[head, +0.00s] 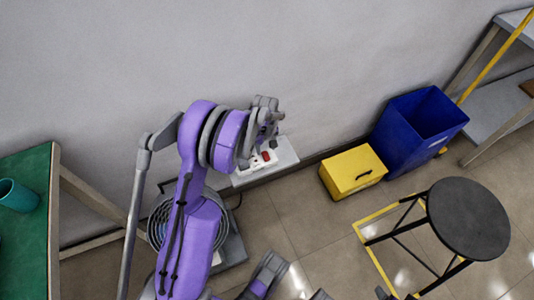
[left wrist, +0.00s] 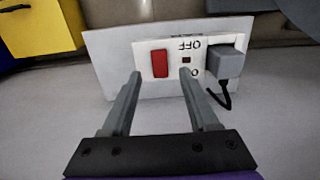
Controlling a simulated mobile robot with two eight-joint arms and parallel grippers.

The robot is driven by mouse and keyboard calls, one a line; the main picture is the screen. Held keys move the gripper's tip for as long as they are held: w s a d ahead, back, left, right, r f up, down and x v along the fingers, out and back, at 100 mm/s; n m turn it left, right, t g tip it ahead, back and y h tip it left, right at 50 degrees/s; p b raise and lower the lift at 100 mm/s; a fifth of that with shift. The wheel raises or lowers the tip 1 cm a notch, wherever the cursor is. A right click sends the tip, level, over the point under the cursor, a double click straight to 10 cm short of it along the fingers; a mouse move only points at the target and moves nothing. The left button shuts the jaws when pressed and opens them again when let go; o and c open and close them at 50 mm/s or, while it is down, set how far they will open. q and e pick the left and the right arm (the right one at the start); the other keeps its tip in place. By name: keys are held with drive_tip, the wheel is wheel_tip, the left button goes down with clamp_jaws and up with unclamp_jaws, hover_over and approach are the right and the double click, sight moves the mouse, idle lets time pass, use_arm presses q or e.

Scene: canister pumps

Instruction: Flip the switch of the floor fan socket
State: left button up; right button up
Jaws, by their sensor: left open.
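The fan socket is a white panel (head: 284,155) low on the wall, with a red switch (head: 266,156). In the left wrist view the picture is upside down, and the red rocker switch (left wrist: 160,64) sits on the white plate beside OFF lettering. A grey plug (left wrist: 226,62) with a black cord is in the socket beside it. My left gripper (head: 272,128) is in front of the panel, partly hiding it. In the left wrist view my left gripper (left wrist: 160,76) is open and empty, its fingertips on either side of the switch. I cannot tell whether they touch the plate.
The round floor fan (head: 158,222) stands behind my left arm. A yellow box (head: 350,172) and a blue bin (head: 405,140) stand along the wall to the right. A black stool (head: 468,218) is at the right, and a green-topped table (head: 28,235) at the left.

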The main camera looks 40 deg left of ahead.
sight(266, 155)
use_arm(q)
drive_tip(key=shift+f+b, duration=0.35)
drive_tip(key=shift+f, duration=1.5)
clamp_jaws()
